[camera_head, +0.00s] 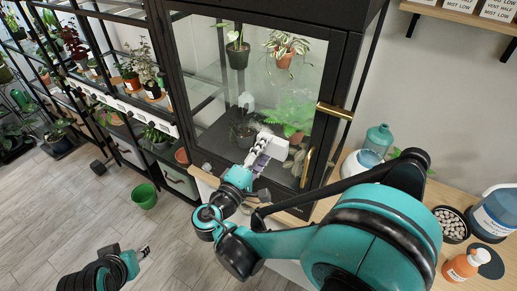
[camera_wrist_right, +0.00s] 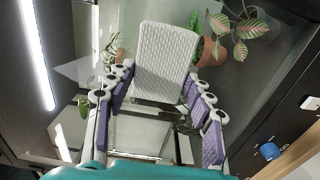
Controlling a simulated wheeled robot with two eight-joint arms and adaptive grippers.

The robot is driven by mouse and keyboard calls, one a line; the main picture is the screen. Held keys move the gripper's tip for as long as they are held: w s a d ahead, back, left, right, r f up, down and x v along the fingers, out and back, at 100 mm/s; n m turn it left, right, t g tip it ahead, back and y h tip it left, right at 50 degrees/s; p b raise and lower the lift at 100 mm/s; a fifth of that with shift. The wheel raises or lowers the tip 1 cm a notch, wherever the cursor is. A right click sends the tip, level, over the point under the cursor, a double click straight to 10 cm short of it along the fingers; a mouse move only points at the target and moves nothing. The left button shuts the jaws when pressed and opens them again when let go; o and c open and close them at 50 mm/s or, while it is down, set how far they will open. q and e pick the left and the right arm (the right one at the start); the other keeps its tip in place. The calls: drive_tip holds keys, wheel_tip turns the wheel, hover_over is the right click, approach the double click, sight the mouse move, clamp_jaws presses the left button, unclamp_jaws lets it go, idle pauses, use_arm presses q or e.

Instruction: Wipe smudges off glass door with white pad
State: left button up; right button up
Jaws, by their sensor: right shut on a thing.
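The glass door (camera_head: 212,62) of a tall black cabinet is shut in front of several potted plants. My right gripper (camera_head: 259,158) is in front of the lower middle of the glass. It is shut on a white pad (camera_head: 273,147), and the pad's ribbed face also shows between the fingers in the right wrist view (camera_wrist_right: 163,58). I cannot tell whether the pad touches the glass. A pale patch (camera_head: 246,101) shows on the glass above the pad; it may be a smudge or a reflection. My left gripper (camera_head: 146,251) is low at the left, its opening unclear.
Brass handles (camera_head: 307,168) sit at the door's right side. A wooden counter (camera_head: 455,190) at right holds an orange bottle (camera_head: 461,266), a pebble bowl (camera_head: 451,224) and a teal bottle (camera_head: 379,137). A green pot (camera_head: 144,196) stands on the open floor. Plant shelves line the left.

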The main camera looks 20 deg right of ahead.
sight(277, 146)
drive_tip(key=shift+s+d, duration=0.85)
drive_tip(key=shift+s, duration=0.25)
drive_tip(key=shift+d, duration=0.15)
drive_tip(key=shift+w+a+b, duration=0.3)
drive_tip(key=shift+w+a, duration=0.95)
drive_tip(key=shift+w, duration=0.3)
drive_tip(key=shift+w+a+b, duration=0.35)
drive_tip(key=shift+w+a, duration=0.9)
drive_tip(key=shift+w, duration=0.3)
drive_tip(key=shift+w+a+b, duration=0.3)
drive_tip(key=shift+w+a, duration=0.95)
drive_tip(key=shift+w, duration=0.3)
drive_tip(key=shift+r+p, duration=1)
drive_tip(key=shift+r, duration=0.2)
drive_tip(key=shift+s+d, duration=0.75)
drive_tip(key=shift+s, duration=0.15)
drive_tip(key=shift+s+d, duration=0.7)
drive_tip(key=shift+s, duration=0.2)
drive_tip(key=shift+s+d+f+p, duration=0.1)
drive_tip(key=shift+s+d+p, duration=0.05)
drive_tip(key=shift+s+d, duration=0.7)
drive_tip(key=shift+s+d+r+p, duration=0.1)
drive_tip(key=shift+s+d+p, duration=0.1)
drive_tip(key=shift+s+d, duration=0.7)
drive_tip(key=shift+s+d+f+p, duration=0.15)
drive_tip(key=shift+s+d, duration=0.4)
drive_tip(key=shift+s, duration=0.6)
